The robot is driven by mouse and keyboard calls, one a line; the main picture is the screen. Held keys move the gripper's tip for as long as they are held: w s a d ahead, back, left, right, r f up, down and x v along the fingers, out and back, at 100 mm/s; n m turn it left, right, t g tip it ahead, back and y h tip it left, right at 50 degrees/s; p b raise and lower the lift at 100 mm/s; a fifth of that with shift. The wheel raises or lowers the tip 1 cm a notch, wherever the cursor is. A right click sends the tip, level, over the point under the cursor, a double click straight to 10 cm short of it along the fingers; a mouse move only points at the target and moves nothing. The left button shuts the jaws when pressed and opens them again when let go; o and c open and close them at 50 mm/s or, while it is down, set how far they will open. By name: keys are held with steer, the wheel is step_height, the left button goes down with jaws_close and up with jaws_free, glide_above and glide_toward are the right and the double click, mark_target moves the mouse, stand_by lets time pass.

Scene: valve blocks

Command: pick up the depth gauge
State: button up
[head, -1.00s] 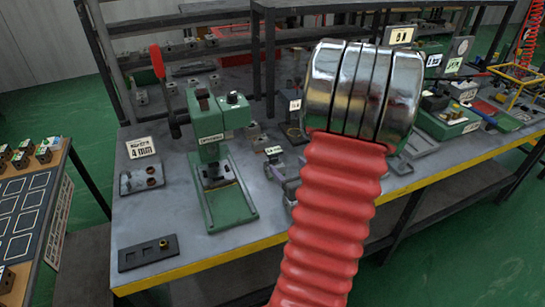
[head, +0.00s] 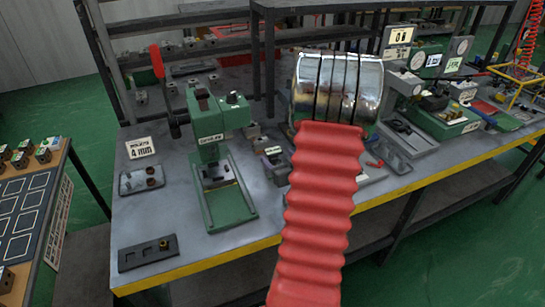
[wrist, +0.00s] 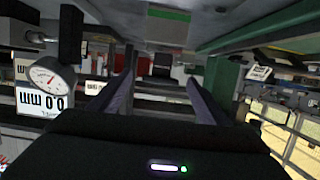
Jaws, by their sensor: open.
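A round white dial gauge (wrist: 47,83) with a red needle shows at the left of the wrist view, above a plate reading 0.0 mm. A similar dial (head: 417,60) stands at the right of the bench in the head view. I cannot tell for certain whether either is the depth gauge. My gripper (wrist: 160,80) shows in the wrist view as two dark purple fingers, spread apart with nothing visible held between them. The dial lies to the left of the fingers. In the head view my red, ringed arm hides the gripper and the middle of the bench.
A green press (head: 217,150) with a red-knobbed lever stands left of my arm. A grey tray (head: 400,155) lies right of it. Dark shelf posts (head: 268,70) rise behind. A slotted block (head: 148,253) sits at the bench's front left. The bench's front left top has free room.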

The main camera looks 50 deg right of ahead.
mark_target(275, 155)
steer(key=shift+x, duration=2.6)
steer(key=shift+a+f, duration=0.1)
steer(key=shift+a, duration=0.05)
steer(key=shift+c, duration=0.3)
steer(key=c, duration=1.3)
steer(key=shift+r, duration=5.05)
